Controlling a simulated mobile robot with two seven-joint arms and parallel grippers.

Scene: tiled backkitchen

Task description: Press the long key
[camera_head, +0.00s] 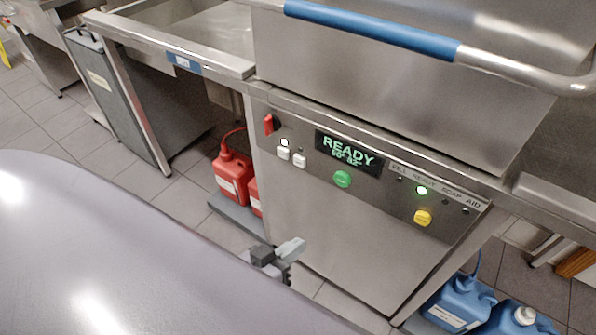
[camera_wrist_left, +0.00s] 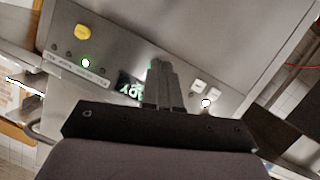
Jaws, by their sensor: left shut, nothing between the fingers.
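The control panel of a steel machine carries two white keys, a left one (camera_head: 283,153) and a right one (camera_head: 299,160). I cannot tell for sure which key is the long one. A green round button (camera_head: 342,178) and a yellow button (camera_head: 422,217) sit further right. My left gripper (camera_head: 290,247) is shut and empty, below and in front of the panel, apart from it. In the left wrist view the shut fingers (camera_wrist_left: 160,68) point at the panel and mostly hide the green button. The white keys (camera_wrist_left: 206,89) show right of the fingers there.
A red switch (camera_head: 269,125) and a lit READY display (camera_head: 348,152) are on the panel. A hood handle with a blue grip (camera_head: 370,30) crosses above.

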